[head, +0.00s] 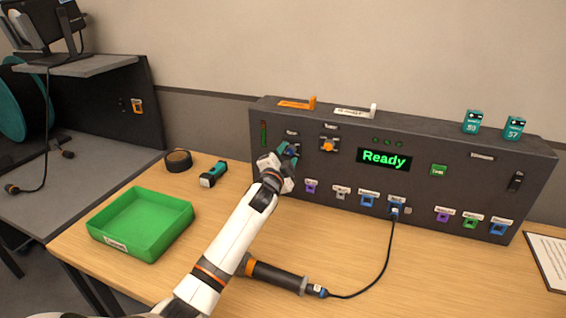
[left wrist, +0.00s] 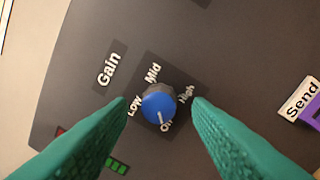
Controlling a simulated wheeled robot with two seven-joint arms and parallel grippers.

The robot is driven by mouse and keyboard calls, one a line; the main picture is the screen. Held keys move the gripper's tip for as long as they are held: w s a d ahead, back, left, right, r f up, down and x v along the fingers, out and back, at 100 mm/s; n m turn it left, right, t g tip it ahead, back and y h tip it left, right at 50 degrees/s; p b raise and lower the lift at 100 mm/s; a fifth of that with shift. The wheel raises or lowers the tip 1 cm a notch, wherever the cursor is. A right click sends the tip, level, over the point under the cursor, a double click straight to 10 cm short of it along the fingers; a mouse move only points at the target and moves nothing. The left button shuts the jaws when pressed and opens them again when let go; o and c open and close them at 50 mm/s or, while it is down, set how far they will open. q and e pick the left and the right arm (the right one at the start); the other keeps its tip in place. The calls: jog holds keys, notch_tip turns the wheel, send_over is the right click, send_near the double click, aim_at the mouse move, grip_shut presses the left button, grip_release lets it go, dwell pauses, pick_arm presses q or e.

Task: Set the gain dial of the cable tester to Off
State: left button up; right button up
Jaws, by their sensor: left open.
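The cable tester (head: 300,160) is a long dark panel box at the back of the table, its screen reading "Ready". In the left wrist view its gain dial (left wrist: 158,104) is a blue knob on a dark plate marked Low, Mid, High and Off. The white pointer line faces down the picture, toward the Off mark, which is partly covered by the knob. My left gripper (head: 289,152) is at the panel's left part. In the left wrist view its green fingers (left wrist: 160,112) are open, one on each side of the dial, with gaps to it. My right gripper is out of view.
Orange and white tagged pieces and teal blocks (head: 472,122) sit on the tester.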

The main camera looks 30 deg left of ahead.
pick_arm(q)
jog(key=b+v, duration=0.1)
jog(key=v, duration=1)
jog(key=shift+s, duration=0.45)
